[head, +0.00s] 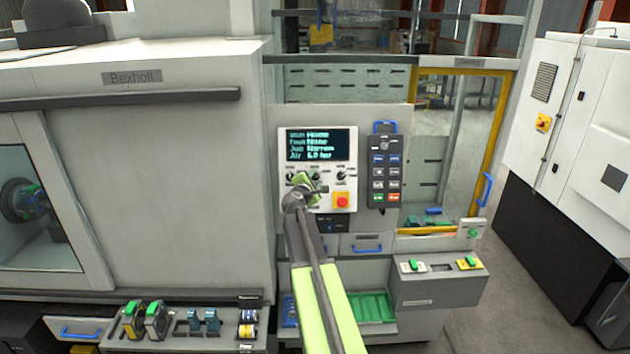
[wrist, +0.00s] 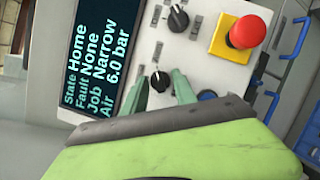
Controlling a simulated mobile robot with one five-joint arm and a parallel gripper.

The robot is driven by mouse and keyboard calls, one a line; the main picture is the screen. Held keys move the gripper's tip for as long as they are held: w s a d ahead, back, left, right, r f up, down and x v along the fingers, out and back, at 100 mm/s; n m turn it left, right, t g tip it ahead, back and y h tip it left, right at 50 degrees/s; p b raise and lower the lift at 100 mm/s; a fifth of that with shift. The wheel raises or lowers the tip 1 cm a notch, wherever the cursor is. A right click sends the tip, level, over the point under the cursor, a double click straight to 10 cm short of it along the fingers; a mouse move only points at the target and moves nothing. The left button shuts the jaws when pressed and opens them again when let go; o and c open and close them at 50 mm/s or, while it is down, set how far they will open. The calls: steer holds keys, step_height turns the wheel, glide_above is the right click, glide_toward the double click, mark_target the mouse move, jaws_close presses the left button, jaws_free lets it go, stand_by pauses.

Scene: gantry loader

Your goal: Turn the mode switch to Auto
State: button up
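The control panel (head: 322,150) has a dark screen, a row of small black knobs below it and a red emergency button (head: 342,201). My gripper (head: 308,182) is in front of the panel's lower left and hides part of it. In the wrist view my gripper (wrist: 161,78) is open, with one green finger on each side of a black knob (wrist: 159,81). Gaps show beside the knob; contact is unclear. A second black knob (wrist: 178,18) stands beyond it. The knob labels are too small to read, so I cannot tell which is the mode switch.
The red button sits on a yellow plate (wrist: 217,42) close to the fingers. A blue button (wrist: 207,96) is beside the right finger. A dark keypad pendant (head: 384,170) hangs right of the panel. A machine door (head: 40,190) is at left.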

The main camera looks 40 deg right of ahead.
steer(key=p+v, duration=0.3)
steer(key=v, duration=1.4)
steer(key=shift+a, duration=0.15)
steer(key=shift+s, duration=0.15)
